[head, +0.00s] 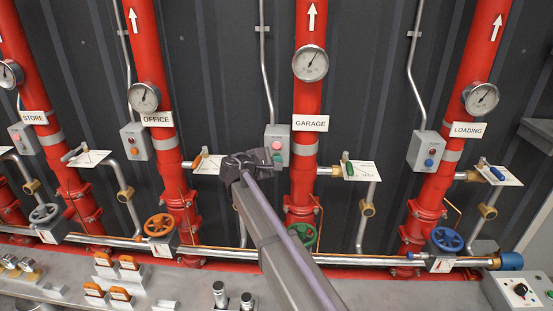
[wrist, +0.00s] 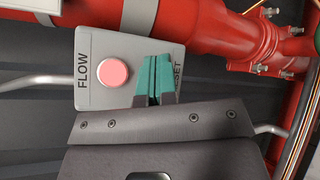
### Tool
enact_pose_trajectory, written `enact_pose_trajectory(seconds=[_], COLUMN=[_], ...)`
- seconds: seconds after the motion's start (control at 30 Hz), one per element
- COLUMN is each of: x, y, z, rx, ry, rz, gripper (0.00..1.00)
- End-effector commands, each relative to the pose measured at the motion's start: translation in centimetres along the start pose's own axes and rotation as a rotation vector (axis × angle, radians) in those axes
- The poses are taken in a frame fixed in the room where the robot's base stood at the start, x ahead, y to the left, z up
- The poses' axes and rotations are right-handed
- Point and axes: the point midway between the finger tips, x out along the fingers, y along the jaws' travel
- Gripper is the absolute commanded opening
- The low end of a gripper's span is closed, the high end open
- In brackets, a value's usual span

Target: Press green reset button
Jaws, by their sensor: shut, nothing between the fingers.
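The grey control box (head: 270,136) on the GARAGE riser has a pink lamp at its top. In the wrist view the same box (wrist: 88,45) fills the upper middle, with the pink lamp (wrist: 112,73) beside the word FLOW. My gripper (wrist: 153,78) is shut, its teal fingertips together over the box's RESET end. The fingers hide the green reset button and part of its label. I cannot tell whether they touch it. In the head view my gripper (head: 275,158) is at the lower part of this box.
Red risers carry gauges, including the GARAGE gauge (head: 310,63). Similar boxes stand at OFFICE (head: 135,141) and LOADING (head: 423,149). A small lever valve with a white plate (head: 363,172) is right of the GARAGE riser. A green handwheel (head: 303,237) is below.

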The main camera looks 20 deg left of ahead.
Motion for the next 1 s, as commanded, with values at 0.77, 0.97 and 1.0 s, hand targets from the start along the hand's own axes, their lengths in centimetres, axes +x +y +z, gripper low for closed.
enact_pose_trajectory(seconds=[0.77,0.97,1.0], x=[-0.7,-1.1,-1.1], y=[-0.6,-0.8,-0.8], z=[0.5,0.8,0.8], rx=[0.000,0.000,0.000], ry=[0.000,0.000,0.000], rz=[0.000,0.000,0.000], gripper=[0.00,0.00,0.00])
